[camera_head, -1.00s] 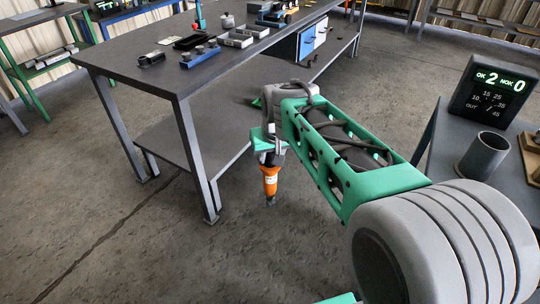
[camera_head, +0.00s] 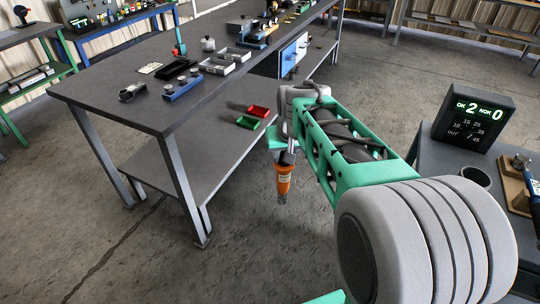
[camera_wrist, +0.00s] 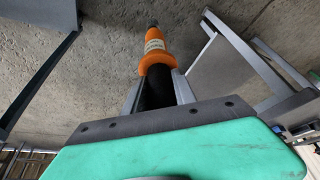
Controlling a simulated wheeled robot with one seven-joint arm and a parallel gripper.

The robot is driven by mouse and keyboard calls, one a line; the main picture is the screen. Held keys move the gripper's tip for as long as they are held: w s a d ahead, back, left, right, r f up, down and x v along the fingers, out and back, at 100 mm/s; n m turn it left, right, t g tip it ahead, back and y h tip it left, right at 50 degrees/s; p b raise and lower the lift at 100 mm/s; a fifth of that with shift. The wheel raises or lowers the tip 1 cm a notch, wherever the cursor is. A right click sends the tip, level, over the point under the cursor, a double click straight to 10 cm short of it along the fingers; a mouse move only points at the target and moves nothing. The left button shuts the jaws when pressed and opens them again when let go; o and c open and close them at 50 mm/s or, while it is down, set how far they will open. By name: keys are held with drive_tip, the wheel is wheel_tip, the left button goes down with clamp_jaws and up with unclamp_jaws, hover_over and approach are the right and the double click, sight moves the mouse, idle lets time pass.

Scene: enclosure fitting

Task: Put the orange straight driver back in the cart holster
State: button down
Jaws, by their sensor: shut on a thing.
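The orange straight driver (camera_head: 283,180) hangs below my gripper (camera_head: 287,158) in the head view, its tip pointing down toward the floor. My gripper is shut on the driver's black grip. In the wrist view the driver (camera_wrist: 155,55) shows its orange body with a pale label and a dark tip, and its black handle lies between the two fingers of my gripper (camera_wrist: 158,92). The cart at the right carries a grey cylindrical cup (camera_head: 476,180), which may be the holster; I cannot tell for sure.
A dark workbench (camera_head: 130,87) stands at the left with trays and a blue block (camera_head: 184,88) on it. Red and green bins (camera_head: 247,121) sit on its lower shelf. A counter display (camera_head: 474,117) and a blue tool (camera_head: 532,183) stand on the right cart. Open floor lies between.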

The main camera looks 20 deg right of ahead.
drive_tip(key=s+d+r+m+g+h+p, duration=0.15)
drive_tip(key=s+d+r+m+p, duration=0.35)
drive_tip(key=d+r+p, duration=0.8)
drive_tip(key=s+d+r+m+h+p, duration=0.2)
drive_tip(key=s+d+r+m+p, duration=0.2)
drive_tip(key=s+d+r+p, duration=0.7)
drive_tip(key=s+d+r+m+g+p, duration=0.3)
drive_tip(key=s+d+r+m+g, duration=0.2)
drive_tip(key=s+d+r+m, duration=0.7)
wheel_tip(320, 180, down, 15)
drive_tip(key=s+a+b, duration=0.1)
drive_tip(key=b, duration=1.1)
drive_tip(key=shift+s+a+r+m, duration=0.2)
drive_tip(key=shift+a+m, duration=0.05)
drive_tip(key=shift+m, duration=0.15)
